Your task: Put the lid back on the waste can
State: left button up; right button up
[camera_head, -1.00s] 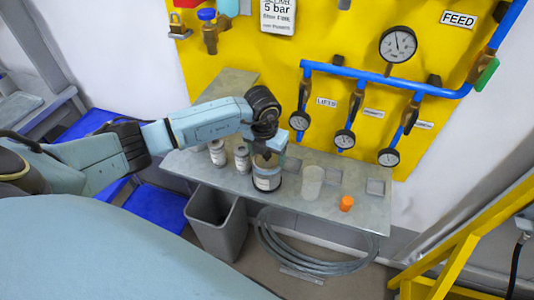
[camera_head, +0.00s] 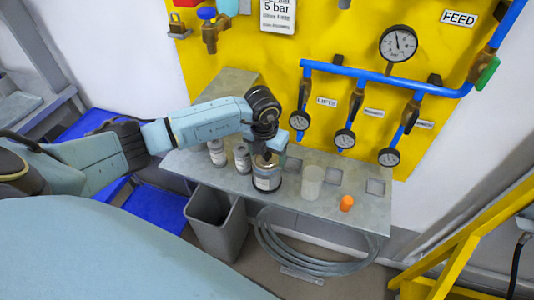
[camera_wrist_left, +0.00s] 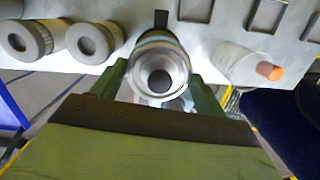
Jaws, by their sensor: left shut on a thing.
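A short wide can with a pale label (camera_head: 267,180), which looks like the waste can, stands upright on the grey shelf. My left gripper (camera_head: 267,154) is right above its top and hides part of it. In the left wrist view, the left gripper (camera_wrist_left: 160,88) is shut on a round silvery piece with a dark centre (camera_wrist_left: 174,64), which looks like the lid. The can's rim (camera_wrist_left: 152,36) shows just behind that piece. I cannot tell whether the lid touches the can all round. My right gripper is not in view.
Two small grey-topped jars (camera_head: 242,160) stand left of the can. A clear beaker (camera_head: 312,182) and an orange cap (camera_head: 346,203) are to its right. An open grey bin (camera_head: 220,230) and a coiled hose (camera_head: 300,268) are below the shelf. Gauges and blue pipes (camera_head: 345,75) are behind.

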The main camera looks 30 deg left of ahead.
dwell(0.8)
pick_arm(q)
jog(key=o, duration=1)
jog(key=shift+o, duration=0.4)
jog(key=shift+r+p, duration=2.6)
jog(key=shift+r, duration=0.9)
jog(key=shift+c, duration=0.4)
grip_shut()
